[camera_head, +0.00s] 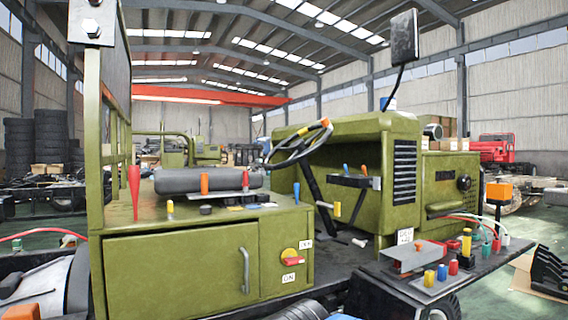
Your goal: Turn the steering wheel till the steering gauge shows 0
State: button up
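The steering wheel (276,161) is dark and thin-rimmed, with orange marks on its upper right rim. It stands tilted on a dark column in the open cab of an olive-green vehicle chassis (180,270), left of the green engine hood (350,135). I cannot make out a steering gauge or its reading in this view. My gripper does not show in the camera_head view, and nothing is seen touching the wheel.
Left of the wheel, a grey cylinder (200,180) and a red lever (134,190) top a green cabinet with a red-yellow ON/OFF switch (291,257). A grey shelf (445,280) with coloured fittings juts out at right. A mirror (404,38) stands above the hood.

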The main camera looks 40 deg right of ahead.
aim_at(299, 148)
jog(key=k+l+z, duration=0.1)
jog(key=l+z, duration=1.35)
jog(key=i+j+u, duration=0.1)
jog(key=u, duration=0.15)
